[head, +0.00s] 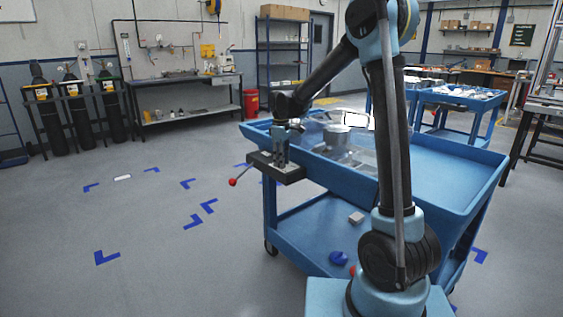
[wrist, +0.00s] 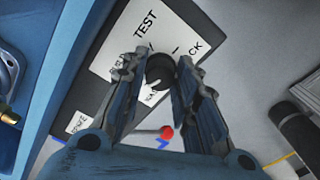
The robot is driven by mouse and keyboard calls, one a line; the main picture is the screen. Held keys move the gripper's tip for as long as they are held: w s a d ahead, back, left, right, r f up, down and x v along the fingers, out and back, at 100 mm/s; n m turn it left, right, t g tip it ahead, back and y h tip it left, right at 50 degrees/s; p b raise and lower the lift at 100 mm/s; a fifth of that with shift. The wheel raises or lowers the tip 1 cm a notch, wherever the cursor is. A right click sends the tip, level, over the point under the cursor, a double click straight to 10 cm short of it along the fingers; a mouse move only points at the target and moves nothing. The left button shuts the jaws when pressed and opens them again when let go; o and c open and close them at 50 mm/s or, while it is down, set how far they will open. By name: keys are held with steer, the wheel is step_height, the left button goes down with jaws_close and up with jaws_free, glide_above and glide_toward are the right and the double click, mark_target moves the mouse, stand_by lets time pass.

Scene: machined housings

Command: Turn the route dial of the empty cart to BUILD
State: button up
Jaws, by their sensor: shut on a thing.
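The route dial is a round black knob (wrist: 160,72) on a dark panel with white labels at the end of a blue cart (head: 440,165). In the wrist view TEST reads clearly above it. A label ending in CK shows to the right, and others are partly hidden by the fingers. A short white mark shows on the knob's lower edge; I cannot tell which label it meets. My gripper (wrist: 160,80) is shut on the knob, one finger on each side. In the head view my gripper (head: 281,152) is over the dark panel box (head: 275,168).
A red ball-ended lever (head: 233,182) sticks out from the panel box. Metal housings (head: 336,135) show at the cart's far left. Its lower shelf holds a grey block (head: 356,217) and a blue part (head: 338,258). Another blue cart (head: 460,97) stands behind. Floor to the left is clear.

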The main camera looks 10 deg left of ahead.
steer(key=m, duration=0.4)
steer(key=shift+w+m, duration=0.1)
steer(key=shift+m, duration=1.8)
steer(key=o, duration=1.1)
steer(key=shift+r, duration=0.1)
step_height(320, 180, up, 12)
steer(key=shift+f, duration=0.15)
